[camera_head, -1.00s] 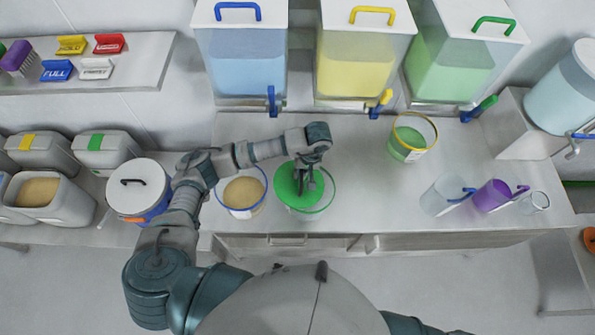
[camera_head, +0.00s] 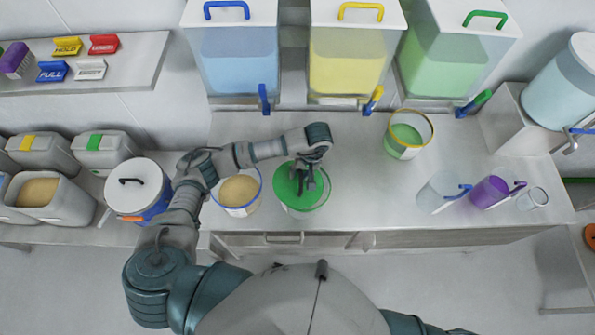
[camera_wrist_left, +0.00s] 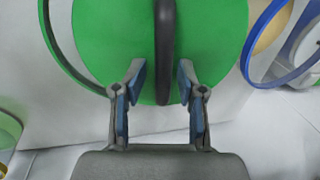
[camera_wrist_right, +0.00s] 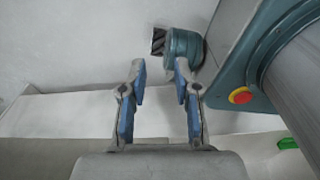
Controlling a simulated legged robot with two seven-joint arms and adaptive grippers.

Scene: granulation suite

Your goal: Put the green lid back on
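The green lid (camera_head: 286,186) with a dark bar handle (camera_wrist_left: 165,50) lies over the top of a clear green-rimmed tub (camera_head: 329,191) on the bench. A crescent of the tub's rim (camera_wrist_left: 62,50) shows beside the lid, so the lid looks slightly off-centre; I cannot tell whether it is seated. My left gripper (camera_head: 308,190) is above the lid. In the left wrist view its fingers (camera_wrist_left: 160,80) are apart on either side of the handle, with gaps between. My right gripper (camera_wrist_right: 160,80) is open and empty, outside the head view.
A blue-rimmed tub (camera_head: 238,190) of tan powder stands just left. A yellow-rimmed tub (camera_head: 408,135) with green contents stands at the back right. Clear (camera_head: 438,192) and purple (camera_head: 489,192) jugs stand further right. Dispensers (camera_head: 348,60) line the back. Bench between is clear.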

